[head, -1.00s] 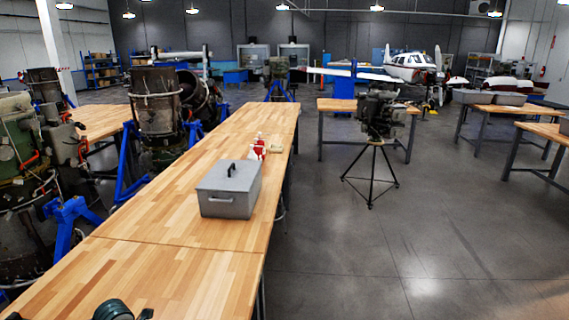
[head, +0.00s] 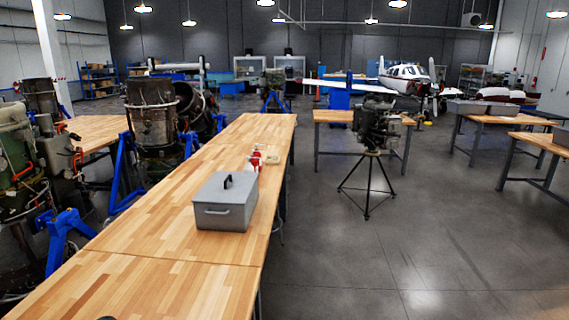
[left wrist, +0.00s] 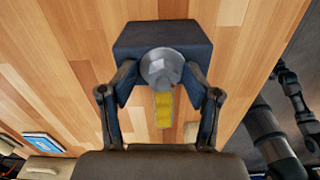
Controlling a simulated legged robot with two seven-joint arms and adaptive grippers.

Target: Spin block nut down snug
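In the left wrist view a dark blue-grey block (left wrist: 135,40) lies on the wooden bench. A round silver nut (left wrist: 160,68) sits at its near edge, with a yellow strip (left wrist: 163,110) extending below it in the picture. My left gripper (left wrist: 160,82) is open. Its fingers stand on either side of the nut, with visible gaps between them and the nut. Whether the fingertips are level with the nut or above it, I cannot tell. The block and nut do not show in the head view. My right gripper is not in view.
A grey lidded metal box (head: 225,203) stands on the long wooden bench (head: 150,250). A red and white bottle (head: 255,160) stands behind it. Engines on blue stands (head: 122,170) line the left side. Another engine (head: 377,125) stands on a tripod to the right.

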